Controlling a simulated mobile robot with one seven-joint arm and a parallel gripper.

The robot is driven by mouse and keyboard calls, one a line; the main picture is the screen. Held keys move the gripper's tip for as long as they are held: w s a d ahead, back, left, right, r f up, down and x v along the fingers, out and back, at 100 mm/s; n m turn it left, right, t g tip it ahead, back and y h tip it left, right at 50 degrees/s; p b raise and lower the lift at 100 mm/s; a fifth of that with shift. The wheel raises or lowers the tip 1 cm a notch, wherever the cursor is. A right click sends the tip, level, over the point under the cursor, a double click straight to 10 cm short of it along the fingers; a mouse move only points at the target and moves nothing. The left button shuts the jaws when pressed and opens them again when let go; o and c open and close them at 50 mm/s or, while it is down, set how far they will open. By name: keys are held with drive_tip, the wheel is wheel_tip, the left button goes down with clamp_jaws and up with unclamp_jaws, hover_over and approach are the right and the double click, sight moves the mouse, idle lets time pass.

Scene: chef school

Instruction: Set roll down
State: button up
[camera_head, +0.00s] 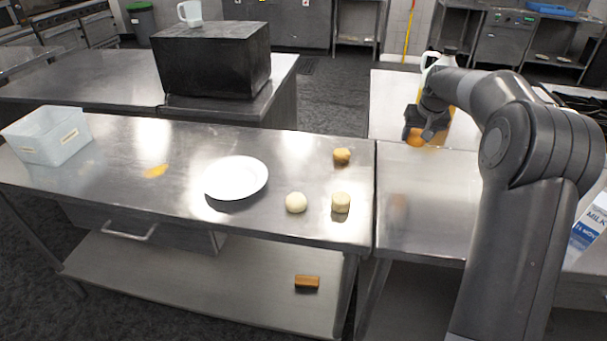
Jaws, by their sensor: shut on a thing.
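My gripper (420,137) is at the far edge of the right-hand steel table and points down. It is shut on an orange-brown roll (414,142), which shows just below the fingers. The fingers partly hide the roll, and I cannot tell whether it touches the table. On the left-hand steel table, a white plate (237,177) lies empty. To its right are a golden roll (342,155), a pale round bun (296,202) and a pale tan roll (341,202).
A white bin (48,135) stands at the left end of the table, with a flat orange piece (155,171) nearby. A milk carton (590,222) is at the right edge. The right table's near left part (420,215) is clear.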

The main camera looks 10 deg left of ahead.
drive_tip(key=s+a+n+y, duration=0.15)
drive_tip(key=s+a, duration=0.25)
drive_tip(key=a, duration=0.7)
drive_tip(key=s+a+n, duration=0.3)
drive_tip(key=s+a, duration=0.2)
drive_tip(key=a, duration=0.5)
hover_over(299, 173)
drive_tip(key=s, duration=0.1)
drive_tip(key=shift+g, duration=0.3)
drive_tip(key=f, duration=0.7)
drive_tip(key=shift+d, duration=0.4)
drive_tip(key=shift+a, duration=0.15)
drive_tip(key=shift+f, duration=1.95)
drive_tip(key=shift+f, duration=0.15)
drive_tip(key=o, duration=1)
drive_tip(key=shift+c, duration=0.2)
